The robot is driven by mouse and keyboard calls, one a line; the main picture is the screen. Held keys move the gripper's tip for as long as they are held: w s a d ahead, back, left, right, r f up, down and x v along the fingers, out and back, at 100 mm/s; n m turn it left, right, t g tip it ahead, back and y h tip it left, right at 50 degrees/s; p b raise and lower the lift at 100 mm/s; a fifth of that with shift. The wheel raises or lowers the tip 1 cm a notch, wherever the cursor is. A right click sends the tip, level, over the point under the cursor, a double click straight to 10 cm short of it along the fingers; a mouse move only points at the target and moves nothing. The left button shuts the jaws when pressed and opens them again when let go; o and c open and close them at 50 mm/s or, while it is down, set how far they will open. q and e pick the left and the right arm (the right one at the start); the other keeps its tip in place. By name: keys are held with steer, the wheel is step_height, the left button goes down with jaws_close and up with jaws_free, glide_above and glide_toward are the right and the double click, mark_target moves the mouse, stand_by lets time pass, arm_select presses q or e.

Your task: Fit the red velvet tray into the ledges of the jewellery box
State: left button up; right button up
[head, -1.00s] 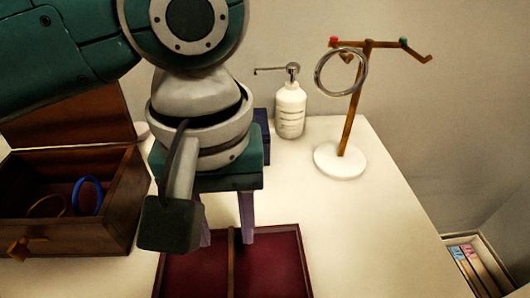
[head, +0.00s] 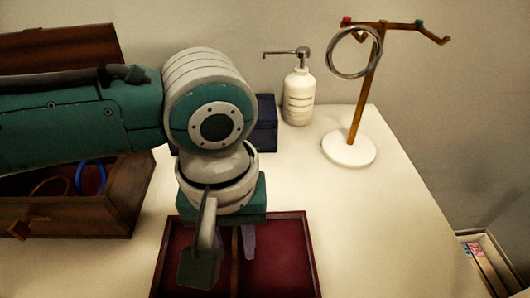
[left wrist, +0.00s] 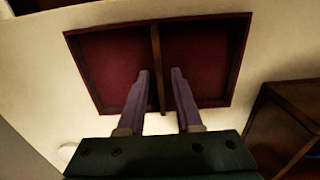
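The red velvet tray (head: 285,262) lies on the white table at the front, with a wooden rim and a wooden divider down its middle. It also shows in the left wrist view (left wrist: 205,55). The jewellery box (head: 75,213) stands open at the left, its lid raised at the back; a blue ring and a brown ring lie inside. My left gripper (left wrist: 160,75) points down over the tray, its two purple fingers apart on either side of the divider, with nothing clamped between them. In the head view my arm hides part of the box and tray. My right gripper is out of view.
A white pump bottle (head: 298,97) and a dark blue box (head: 264,125) stand behind the tray. A wooden stand with a silver ring (head: 354,52) has a round white base (head: 348,149) at the right. The table right of the tray is clear.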

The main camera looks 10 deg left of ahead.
arm_select(q)
jaws_close()
stand_by(1.1)
